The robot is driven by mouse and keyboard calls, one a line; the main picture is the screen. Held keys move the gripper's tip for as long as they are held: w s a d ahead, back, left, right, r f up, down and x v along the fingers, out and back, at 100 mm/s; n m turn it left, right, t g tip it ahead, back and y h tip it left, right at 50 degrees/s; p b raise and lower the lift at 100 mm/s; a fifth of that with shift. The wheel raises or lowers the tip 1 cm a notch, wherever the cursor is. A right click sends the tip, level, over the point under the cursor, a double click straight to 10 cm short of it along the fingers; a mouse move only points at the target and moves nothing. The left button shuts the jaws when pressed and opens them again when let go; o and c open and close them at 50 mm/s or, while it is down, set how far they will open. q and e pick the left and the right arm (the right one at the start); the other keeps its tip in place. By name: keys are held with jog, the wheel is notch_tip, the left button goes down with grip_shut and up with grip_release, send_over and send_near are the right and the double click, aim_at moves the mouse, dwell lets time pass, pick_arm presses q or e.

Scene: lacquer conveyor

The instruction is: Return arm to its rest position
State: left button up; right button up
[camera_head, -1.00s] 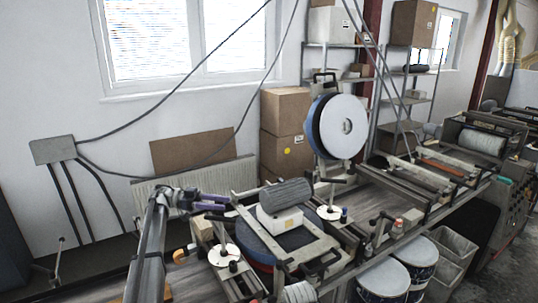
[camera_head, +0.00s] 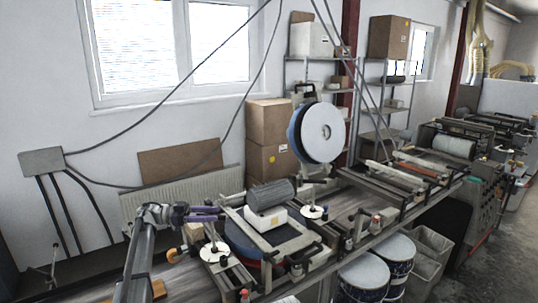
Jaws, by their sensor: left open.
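My left arm comes in from the lower left. My left gripper (camera_head: 208,214), with dark and purple parts, is open and points right, above the left side of the lacquer conveyor (camera_head: 345,202). Nothing shows between its fingers. A dark grey roller (camera_head: 270,194) over a white block (camera_head: 266,219) lies just right of the gripper, apart from it as far as I can tell. My right gripper is not in view.
A blue-and-white reel (camera_head: 318,133) stands upright behind the conveyor. White discs (camera_head: 214,251) sit on small posts near the gripper. Drums (camera_head: 363,277) stand below at the front. Cardboard boxes (camera_head: 268,126) are stacked by the wall. Cables hang across the window.

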pick_arm(q)
jog(key=w+d+r+n+t+y+b, duration=0.1)
jog(key=w+d+r+n+t, duration=0.2)
jog(key=t, duration=0.4)
jog(key=w+d+r+n+t+y+b, duration=0.1)
jog(key=w+d+r+n+t, duration=0.15)
jog(key=d+t, duration=0.35)
jog(key=s+a+f+n+y+b, duration=0.1)
jog(key=s+f+n+y, duration=0.3)
jog(key=f+y, duration=0.3)
jog(key=s+f+n+g+y+b, duration=0.1)
jog(key=s+f+n+y, duration=0.35)
jog(key=f, duration=0.35)
jog(key=s+a+f+n+y+b, duration=0.1)
jog(key=s+f+n+y, duration=0.3)
jog(key=f+y, duration=0.35)
jog(key=s+d+f+m+g, duration=0.1)
jog(key=s+f+g, duration=0.3)
jog(key=s, duration=0.6)
jog(key=s+d+f+m+g+h+b, duration=0.1)
jog(key=s+d+f+g, duration=0.2)
jog(key=s, duration=0.7)
jog(key=s+d+f+m+g+b, duration=0.1)
jog(key=s+f+g, duration=0.3)
jog(key=s, duration=0.6)
jog(key=shift+s+d+f+m+g, duration=0.2)
jog(key=shift+d+f+m+g, duration=0.2)
jog(key=shift+d+f, duration=0.45)
